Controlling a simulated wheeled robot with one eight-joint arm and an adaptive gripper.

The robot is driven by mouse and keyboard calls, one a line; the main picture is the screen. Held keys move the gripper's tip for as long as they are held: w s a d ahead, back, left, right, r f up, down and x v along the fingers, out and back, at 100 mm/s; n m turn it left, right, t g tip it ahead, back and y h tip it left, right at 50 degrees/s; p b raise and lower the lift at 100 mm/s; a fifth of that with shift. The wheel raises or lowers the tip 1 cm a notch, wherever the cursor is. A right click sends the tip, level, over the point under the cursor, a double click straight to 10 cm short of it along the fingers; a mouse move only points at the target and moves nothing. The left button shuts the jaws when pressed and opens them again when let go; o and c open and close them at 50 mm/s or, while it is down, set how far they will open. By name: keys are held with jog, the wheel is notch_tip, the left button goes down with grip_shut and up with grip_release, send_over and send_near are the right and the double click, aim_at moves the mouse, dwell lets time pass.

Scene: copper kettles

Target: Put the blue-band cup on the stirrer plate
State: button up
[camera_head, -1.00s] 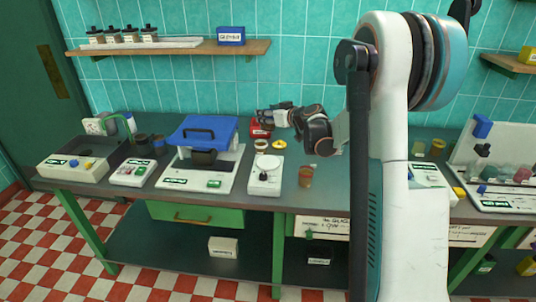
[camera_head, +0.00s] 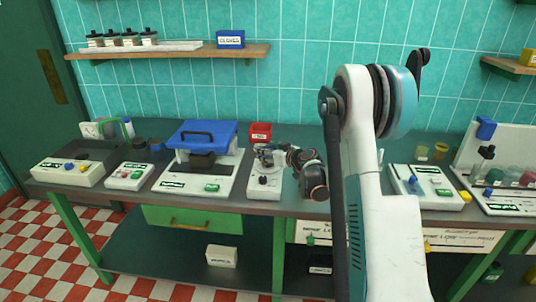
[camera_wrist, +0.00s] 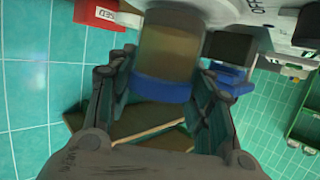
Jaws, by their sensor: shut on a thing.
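The blue-band cup (camera_wrist: 165,50) is a tan, see-through cup with a blue band, held between the two fingers of my gripper (camera_wrist: 160,95) in the wrist view. In the head view my gripper (camera_head: 266,153) is over the back part of a small white device with a front knob (camera_head: 265,184), which looks like the stirrer plate. The gripper and arm hide the device's top and most of the cup. In the wrist view the cup's far end is close to a white surface (camera_wrist: 235,12). I cannot tell whether they touch.
A red box (camera_head: 260,132) stands behind the device; it also shows in the wrist view (camera_wrist: 100,14). A blue-lidded machine (camera_head: 200,135) stands close on the left. Another white device (camera_head: 428,186) is at right, beyond my arm.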

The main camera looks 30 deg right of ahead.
jog(key=shift+s, duration=0.1)
jog(key=shift+f, duration=0.15)
jog(key=o, duration=1.1)
jog(key=shift+o, duration=0.2)
jog(key=shift+r, duration=0.2)
jog(key=shift+s+r, duration=0.15)
jog(key=p+v, duration=0.2)
jog(key=v, duration=0.9)
jog(key=shift+s+p, duration=0.3)
